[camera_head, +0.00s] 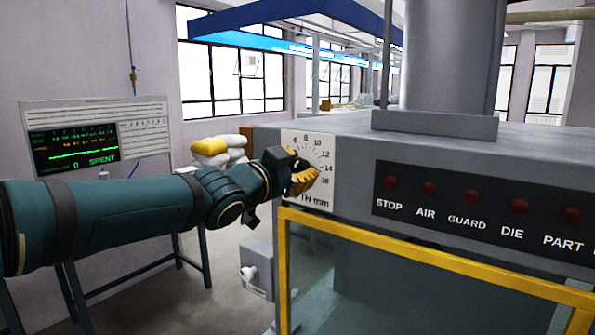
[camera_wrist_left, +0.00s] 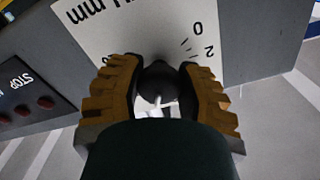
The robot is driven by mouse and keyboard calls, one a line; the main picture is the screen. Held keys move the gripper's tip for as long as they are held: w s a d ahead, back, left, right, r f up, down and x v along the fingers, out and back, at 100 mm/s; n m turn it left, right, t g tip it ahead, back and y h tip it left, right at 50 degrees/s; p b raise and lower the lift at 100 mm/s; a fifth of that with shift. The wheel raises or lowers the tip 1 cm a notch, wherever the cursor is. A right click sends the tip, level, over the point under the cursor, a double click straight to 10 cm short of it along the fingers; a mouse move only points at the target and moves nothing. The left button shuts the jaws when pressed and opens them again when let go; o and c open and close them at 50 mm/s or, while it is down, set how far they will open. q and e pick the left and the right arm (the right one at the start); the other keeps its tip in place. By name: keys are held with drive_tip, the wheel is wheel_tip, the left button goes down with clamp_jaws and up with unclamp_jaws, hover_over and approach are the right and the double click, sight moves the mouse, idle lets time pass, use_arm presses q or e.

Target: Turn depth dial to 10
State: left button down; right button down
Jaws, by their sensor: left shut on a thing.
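The depth dial's white plate (camera_head: 322,148) is on the left end of the grey machine's front. Numbers from 6 to 16 show along its top and right, with "mm" below. In the left wrist view the plate (camera_wrist_left: 125,28) appears upside down, with 0 and 2 legible. My left gripper (camera_head: 302,178) is at the plate and covers its middle in the head view. In the wrist view its yellow ridged fingers (camera_wrist_left: 160,82) are shut on the dark round knob (camera_wrist_left: 158,78), one on each side. The knob's setting cannot be read. My right gripper is in neither view.
A panel with red lamps (camera_head: 470,196) is right of the dial. A yellow-framed guard (camera_head: 420,256) is below. A display board (camera_head: 75,144) reading "SPENT" stands at left. Yellow and white bags (camera_head: 209,147) are behind my arm.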

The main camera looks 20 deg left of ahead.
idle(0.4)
use_arm(q)
drive_tip(key=c, duration=0.5)
unclamp_jaws()
drive_tip(key=shift+v, duration=6)
